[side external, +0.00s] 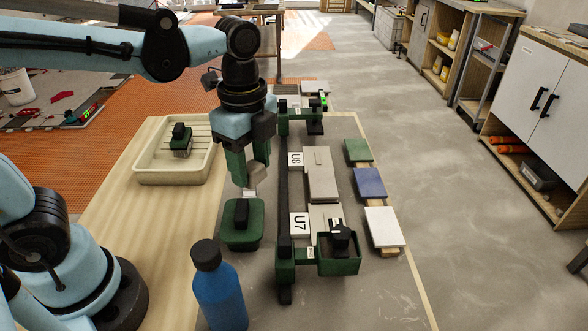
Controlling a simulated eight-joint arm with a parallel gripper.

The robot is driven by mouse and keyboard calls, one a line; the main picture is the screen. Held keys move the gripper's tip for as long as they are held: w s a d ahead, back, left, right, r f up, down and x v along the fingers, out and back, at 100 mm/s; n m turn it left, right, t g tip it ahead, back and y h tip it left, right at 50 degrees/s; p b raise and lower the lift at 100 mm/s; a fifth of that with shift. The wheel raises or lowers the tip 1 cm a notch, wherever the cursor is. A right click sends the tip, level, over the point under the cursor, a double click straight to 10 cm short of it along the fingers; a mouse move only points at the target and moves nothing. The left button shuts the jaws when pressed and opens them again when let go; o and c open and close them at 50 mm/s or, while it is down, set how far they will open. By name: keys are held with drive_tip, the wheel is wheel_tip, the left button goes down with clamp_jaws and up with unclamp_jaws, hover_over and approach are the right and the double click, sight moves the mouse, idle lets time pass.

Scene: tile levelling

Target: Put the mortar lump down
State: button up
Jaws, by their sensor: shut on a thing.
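My gripper (249,182) points down over the left part of the bench, with its green fingers shut on a small light grey lump (251,192), which looks like the mortar lump. Only its lower part shows below the fingertips. The lump is just above or behind a green block with a black top (241,222); I cannot tell whether they touch. To the right, a beige tile (320,170) lies by the U8 label (296,159). Another pale tile (318,217) lies by the U7 label (299,224), partly hidden by a green-framed device (339,266).
A blue bottle (220,295) stands at the front. A dark rail (283,200) runs beside the labels. Green, blue and white tiles (370,184) line the right edge.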

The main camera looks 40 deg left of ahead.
drive_tip(key=d+m, duration=0.2)
drive_tip(key=d, duration=0.4)
drive_tip(key=d+m, duration=0.2)
drive_tip(key=d, duration=0.4)
drive_tip(key=d+m, duration=0.1)
drive_tip(key=d, duration=0.4)
drive_tip(key=shift+w+d+f+m, duration=0.15)
drive_tip(key=shift+d+f+m, duration=0.05)
drive_tip(key=shift+d+m, duration=0.2)
drive_tip(key=s+d+f+m, duration=0.2)
drive_tip(key=s+d+m, duration=0.15)
drive_tip(key=d, duration=0.45)
drive_tip(key=s+d+f+m, duration=0.1)
drive_tip(key=s+d+m, duration=0.1)
drive_tip(key=s+d, duration=0.45)
hover_over(408, 328)
wheel_tip(408, 328, down, 6)
drive_tip(key=shift+f, duration=2.25)
drive_tip(key=shift+f, duration=0.15)
drive_tip(key=o, duration=1.1)
